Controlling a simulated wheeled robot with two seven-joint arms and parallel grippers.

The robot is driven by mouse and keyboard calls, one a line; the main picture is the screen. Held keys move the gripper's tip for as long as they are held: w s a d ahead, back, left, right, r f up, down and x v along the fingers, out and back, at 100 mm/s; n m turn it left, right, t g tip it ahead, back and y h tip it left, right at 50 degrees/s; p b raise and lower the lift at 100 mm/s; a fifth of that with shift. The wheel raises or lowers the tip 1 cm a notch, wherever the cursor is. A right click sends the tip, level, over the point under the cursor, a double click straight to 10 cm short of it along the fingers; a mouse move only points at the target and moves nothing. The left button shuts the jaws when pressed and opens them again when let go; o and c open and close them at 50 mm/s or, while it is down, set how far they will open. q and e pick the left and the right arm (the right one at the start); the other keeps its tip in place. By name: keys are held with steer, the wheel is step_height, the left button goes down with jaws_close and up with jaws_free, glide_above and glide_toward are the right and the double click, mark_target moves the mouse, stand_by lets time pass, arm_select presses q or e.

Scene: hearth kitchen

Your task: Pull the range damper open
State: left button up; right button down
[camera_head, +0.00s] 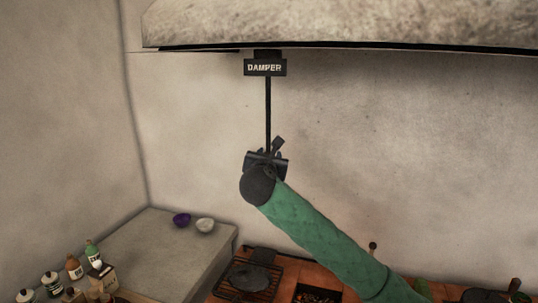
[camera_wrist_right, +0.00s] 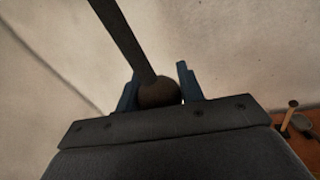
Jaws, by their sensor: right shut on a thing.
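The damper rod (camera_head: 268,112) is a thin dark rod hanging down from the black DAMPER sign (camera_head: 265,68) under the stone hood. My right gripper (camera_head: 267,158) is at the rod's lower end, at the end of my green-sleeved arm. In the right wrist view, the rod (camera_wrist_right: 124,38) ends in a round brown knob (camera_wrist_right: 158,93). The knob sits between the two blue-grey fingers of my right gripper (camera_wrist_right: 157,88), which is shut on it. In the head view the knob is hidden by the gripper. My left gripper is not in view.
The stone hood (camera_head: 350,22) overhangs the rod. Below stand the orange-tiled range (camera_head: 285,270) with a dark pan (camera_head: 250,277), and a grey counter (camera_head: 150,245) with a purple bowl (camera_head: 181,220), a pale bowl (camera_head: 205,225) and several bottles. The wall around the rod is clear.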

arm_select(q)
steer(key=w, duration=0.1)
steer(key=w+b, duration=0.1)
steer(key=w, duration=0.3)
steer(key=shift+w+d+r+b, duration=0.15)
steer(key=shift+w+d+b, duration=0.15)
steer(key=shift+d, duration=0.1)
arm_select(e)
step_height(320, 180, down, 7)
steer(key=c, duration=0.9)
jaws_free()
steer(key=shift+c, duration=0.2)
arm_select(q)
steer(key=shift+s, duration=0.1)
arm_select(e)
steer(key=shift+o, duration=0.2)
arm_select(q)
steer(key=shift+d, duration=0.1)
arm_select(e)
steer(key=shift+r, duration=0.1)
steer(key=shift+s, duration=0.1)
